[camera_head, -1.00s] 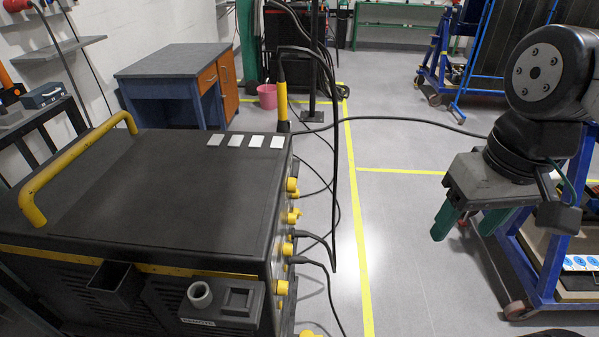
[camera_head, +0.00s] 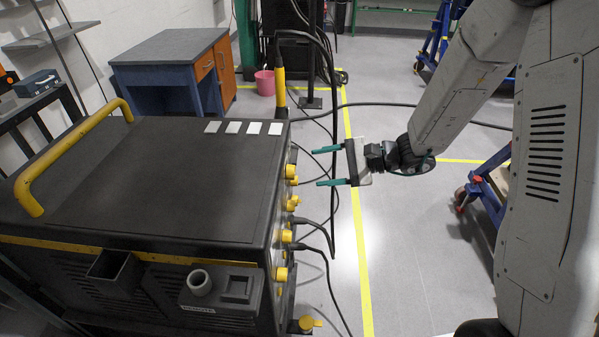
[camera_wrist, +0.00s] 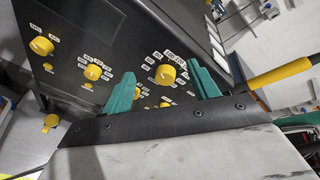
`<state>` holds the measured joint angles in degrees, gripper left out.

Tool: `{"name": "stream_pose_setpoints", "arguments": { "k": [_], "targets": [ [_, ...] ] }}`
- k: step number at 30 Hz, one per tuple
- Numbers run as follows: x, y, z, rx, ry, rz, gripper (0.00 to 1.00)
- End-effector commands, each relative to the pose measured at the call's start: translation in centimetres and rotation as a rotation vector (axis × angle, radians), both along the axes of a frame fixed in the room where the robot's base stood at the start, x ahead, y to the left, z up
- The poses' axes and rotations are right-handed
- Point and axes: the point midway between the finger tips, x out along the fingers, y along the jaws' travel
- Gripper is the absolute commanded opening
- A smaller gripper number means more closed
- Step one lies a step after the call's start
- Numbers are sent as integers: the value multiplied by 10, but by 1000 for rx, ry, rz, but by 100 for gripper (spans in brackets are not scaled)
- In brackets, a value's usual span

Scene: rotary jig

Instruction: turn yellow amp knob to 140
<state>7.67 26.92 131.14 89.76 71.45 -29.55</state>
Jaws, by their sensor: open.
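The black machine (camera_head: 150,180) stands at left in the head view, with yellow knobs along its right-hand front panel. In the wrist view, a yellow knob (camera_wrist: 166,74) with a ring of white number labels lies between my fingers in the picture. Another labelled yellow knob (camera_wrist: 93,72) is left of it, and one more (camera_wrist: 41,46) is farther left.
A yellow-handled torch (camera_head: 280,88) stands at the machine's back corner; in the wrist view it is at right (camera_wrist: 280,75). Black cables (camera_head: 328,235) hang from the panel below my gripper. A blue desk (camera_head: 165,72) and a pink bucket (camera_head: 265,82) stand behind.

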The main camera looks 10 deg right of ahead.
Motion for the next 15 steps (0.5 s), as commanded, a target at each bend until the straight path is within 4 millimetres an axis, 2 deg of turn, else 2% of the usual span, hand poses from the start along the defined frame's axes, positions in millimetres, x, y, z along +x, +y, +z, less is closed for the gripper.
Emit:
{"name": "stream_pose_setpoints", "arguments": {
  "k": [1, 3, 8, 11, 15],
  "targets": [
    [9, -4, -15, 18, 20, -44, 60],
    [19, -8, -28, 35, 30, -94, 60],
    [31, -10, -43, 52, 42, -147, 60],
    [35, -1, -46, 54, 42, -152, 60],
    [43, 20, -52, 53, 41, -148, 60]
  ]
}}
